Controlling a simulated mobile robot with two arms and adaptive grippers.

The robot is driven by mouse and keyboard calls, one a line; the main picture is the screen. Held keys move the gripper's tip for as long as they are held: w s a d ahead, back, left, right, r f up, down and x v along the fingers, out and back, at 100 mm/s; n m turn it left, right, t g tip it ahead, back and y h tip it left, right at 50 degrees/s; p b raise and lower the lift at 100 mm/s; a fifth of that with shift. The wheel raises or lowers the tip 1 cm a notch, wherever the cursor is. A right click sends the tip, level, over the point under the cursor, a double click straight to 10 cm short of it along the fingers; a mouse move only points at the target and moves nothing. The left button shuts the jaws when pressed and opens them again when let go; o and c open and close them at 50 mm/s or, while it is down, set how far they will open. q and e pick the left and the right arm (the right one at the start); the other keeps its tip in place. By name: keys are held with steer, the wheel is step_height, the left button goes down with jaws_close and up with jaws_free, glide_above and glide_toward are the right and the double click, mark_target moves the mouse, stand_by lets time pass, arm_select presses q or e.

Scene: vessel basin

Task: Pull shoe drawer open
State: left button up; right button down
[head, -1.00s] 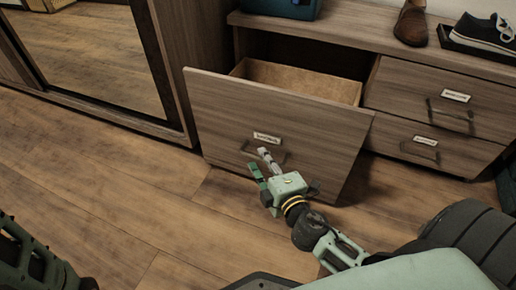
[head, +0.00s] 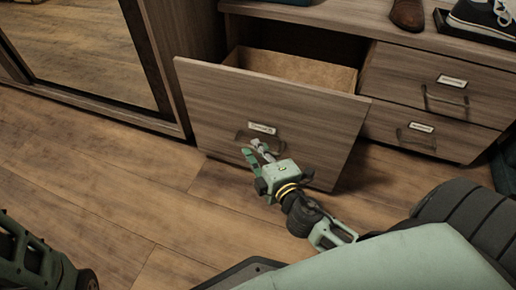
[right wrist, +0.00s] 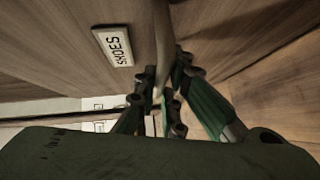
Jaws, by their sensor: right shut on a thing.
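The shoe drawer (head: 215,95) is a wide wooden drawer at the lower left of the cabinet, standing pulled out with its light inner box showing. Its front carries a small label, which reads "SHOES" in the right wrist view (right wrist: 115,46), and a dark bar handle (head: 243,138). My right gripper (head: 256,152) is at this handle with its fingers shut on it. In the right wrist view the handle (right wrist: 162,40) runs down between the green fingers (right wrist: 168,98), which partly hide its grasped part. My left gripper is not in view.
Two closed drawers (head: 410,90) with handles are on the right of the cabinet. Shoes (head: 484,18) stand on the cabinet top (head: 345,15). A mirrored sliding door (head: 80,50) is at the left. The wooden floor (head: 110,190) before the drawer is clear.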

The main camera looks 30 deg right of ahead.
mark_target(264, 137)
steer(key=shift+w+d+r, duration=0.1)
steer(key=shift+w+d, duration=0.05)
steer(key=w+d+p, duration=0.1)
steer(key=w+d, duration=0.2)
steer(key=shift+d+p, duration=0.2)
steer(key=shift+p, duration=0.2)
steer(key=shift+w+d, duration=0.3)
steer(key=shift+d, duration=0.1)
steer(key=c, duration=1.8)
jaws_free()
steer(key=shift+c, duration=0.2)
